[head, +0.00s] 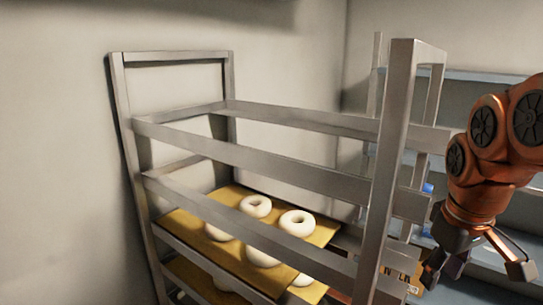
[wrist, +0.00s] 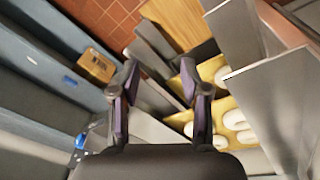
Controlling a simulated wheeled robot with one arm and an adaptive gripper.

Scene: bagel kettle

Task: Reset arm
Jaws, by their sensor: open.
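My gripper (head: 478,262) hangs at the right of the head view, fingers pointing down and apart, with nothing between them. It stands just right of the metal rack's near post and clear of the trays. In the wrist view my gripper (wrist: 158,85) is open and empty, with the floor and the rack beyond its fingertips. The rack (head: 385,170) holds a yellow-brown board (head: 232,197) with several pale raw bagels (head: 297,223) on it. The rack's bars partly hide the bagels and a lower board.
Blue-grey shelves (head: 470,76) stand behind my arm at the right, also along the left of the wrist view (wrist: 40,60). A brown box (wrist: 96,66) lies on them. Walls close in behind the rack. Red tile floor (wrist: 105,20) shows between shelves and rack.

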